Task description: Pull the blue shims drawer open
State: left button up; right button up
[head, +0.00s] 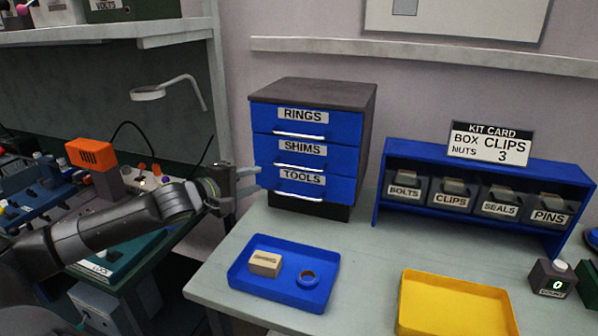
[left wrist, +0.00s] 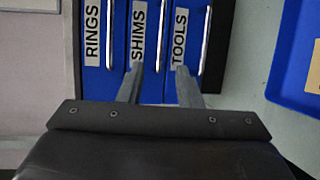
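The blue shims drawer (head: 338,159) is the middle of three in a dark cabinet (head: 318,93), between the rings and tools drawers, and looks closed. Its silver bar handle (head: 299,167) runs along its lower edge. In the left wrist view the shims drawer (left wrist: 149,88) appears sideways, with its handle (left wrist: 161,35) between the finger lines. My left gripper (head: 255,181) is open and empty, by the cabinet's left front edge. Its two fingers (left wrist: 159,80) show apart in the left wrist view; contact with the drawer cannot be told. My right gripper is not in view.
A blue tray (head: 250,285) with a tan box (head: 265,262) and a ring (head: 308,278) lies on the table before the cabinet. A yellow tray (head: 455,305) lies to its right. A blue bin rack (head: 440,153) stands at right. Table between is clear.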

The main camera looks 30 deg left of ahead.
aim_at(296, 169)
pick_arm(q)
jog(key=b+x, duration=0.1)
jog(key=x, duration=1.5)
jog(key=shift+w+d+f, duration=0.1)
jog(key=shift+f, duration=0.05)
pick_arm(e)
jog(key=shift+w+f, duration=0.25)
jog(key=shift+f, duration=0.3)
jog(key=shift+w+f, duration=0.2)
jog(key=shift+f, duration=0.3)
pick_arm(q)
jog(key=shift+c, duration=0.2)
grip_shut()
